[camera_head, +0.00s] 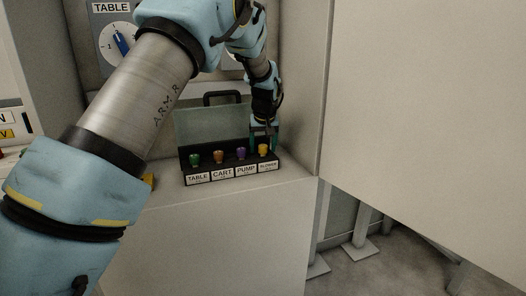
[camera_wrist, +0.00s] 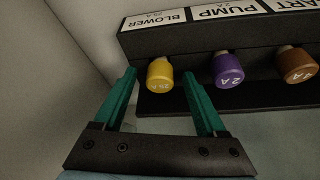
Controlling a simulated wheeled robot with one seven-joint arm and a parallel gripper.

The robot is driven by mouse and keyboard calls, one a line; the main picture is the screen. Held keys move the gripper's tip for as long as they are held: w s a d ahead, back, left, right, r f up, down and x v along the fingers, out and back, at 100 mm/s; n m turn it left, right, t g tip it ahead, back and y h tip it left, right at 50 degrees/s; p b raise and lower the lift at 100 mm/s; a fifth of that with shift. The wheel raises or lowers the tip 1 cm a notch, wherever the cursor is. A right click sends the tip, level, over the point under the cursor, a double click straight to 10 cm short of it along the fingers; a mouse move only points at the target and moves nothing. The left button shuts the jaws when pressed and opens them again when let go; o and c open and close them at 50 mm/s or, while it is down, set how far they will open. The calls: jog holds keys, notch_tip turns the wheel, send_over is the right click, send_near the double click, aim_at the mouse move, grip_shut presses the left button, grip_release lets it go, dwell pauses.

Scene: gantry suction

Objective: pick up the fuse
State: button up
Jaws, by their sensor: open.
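Several coloured fuses stand in a row in a black fuse box (camera_head: 232,178) on a pale ledge. The head view shows a green fuse (camera_head: 195,160) at TABLE, an orange-brown fuse (camera_head: 219,157) at CART, a purple fuse (camera_head: 241,155) at PUMP and a yellow fuse (camera_head: 263,150) at BLOWER. In the wrist view, my gripper (camera_wrist: 162,75) is open, its green fingers on either side of the yellow fuse (camera_wrist: 160,75). I cannot tell whether they touch it. The purple fuse (camera_wrist: 228,70) is just right of the right finger. The brown fuse (camera_wrist: 297,65) is farther right.
The box's raised translucent lid with a black handle (camera_head: 223,97) stands behind the row. A wall panel (camera_head: 300,80) rises close to the right of the box. A dial marked TABLE (camera_head: 121,43) is on the back wall. The ledge front (camera_head: 225,230) is clear.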

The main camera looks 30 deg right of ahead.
jog(key=shift+f, duration=0.1)
grip_shut()
dwell(0.6)
